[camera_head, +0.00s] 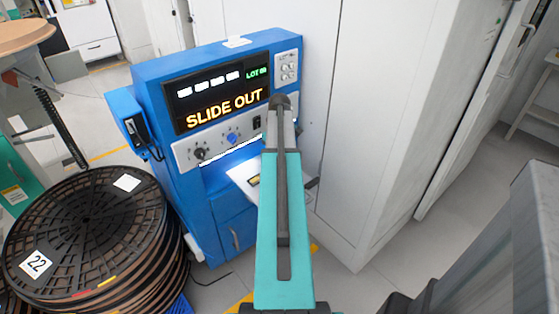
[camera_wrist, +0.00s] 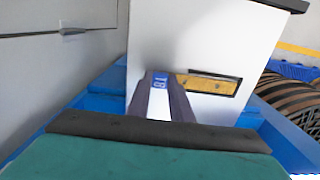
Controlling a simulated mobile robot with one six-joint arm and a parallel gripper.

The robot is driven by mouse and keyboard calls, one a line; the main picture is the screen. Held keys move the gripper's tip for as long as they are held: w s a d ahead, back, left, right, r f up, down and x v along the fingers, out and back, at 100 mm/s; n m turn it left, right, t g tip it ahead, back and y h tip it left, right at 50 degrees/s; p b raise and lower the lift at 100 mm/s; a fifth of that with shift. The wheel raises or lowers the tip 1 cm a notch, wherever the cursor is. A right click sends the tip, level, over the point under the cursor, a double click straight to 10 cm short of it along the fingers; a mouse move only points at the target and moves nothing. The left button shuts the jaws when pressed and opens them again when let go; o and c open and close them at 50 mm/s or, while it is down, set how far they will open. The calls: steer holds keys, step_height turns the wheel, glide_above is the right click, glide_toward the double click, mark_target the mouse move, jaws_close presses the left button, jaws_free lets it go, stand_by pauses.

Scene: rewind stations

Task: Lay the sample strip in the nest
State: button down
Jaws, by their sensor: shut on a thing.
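My gripper (camera_wrist: 166,88) is shut on the sample strip (camera_wrist: 160,82), a narrow white piece with a blue numbered end, seen between the dark fingers in the wrist view. The nest (camera_wrist: 222,88) is a yellow recess with a dark edge in the white slide plate (camera_wrist: 205,35). The fingers and strip overlap the nest's left end in that view; I cannot tell whether the strip touches the plate. In the head view the slide plate (camera_head: 240,175) stands out from the blue station, and the nest (camera_head: 254,181) partly shows. My arm hides the gripper and strip there.
The blue station (camera_head: 180,75) has a screen (camera_head: 220,95) reading "SLIDE OUT" and "LOT", with knobs below. A stack of dark reels (camera_head: 85,230) stands to its left. A tall white cabinet (camera_head: 385,110) stands close on the right. Some floor is clear beyond the cabinet.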

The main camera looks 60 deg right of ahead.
steer(key=shift+f, duration=0.2)
steer(key=c, duration=1.6)
jaws_free()
steer(key=shift+r, duration=0.15)
steer(key=shift+r, duration=6)
steer(key=shift+r, duration=0.1)
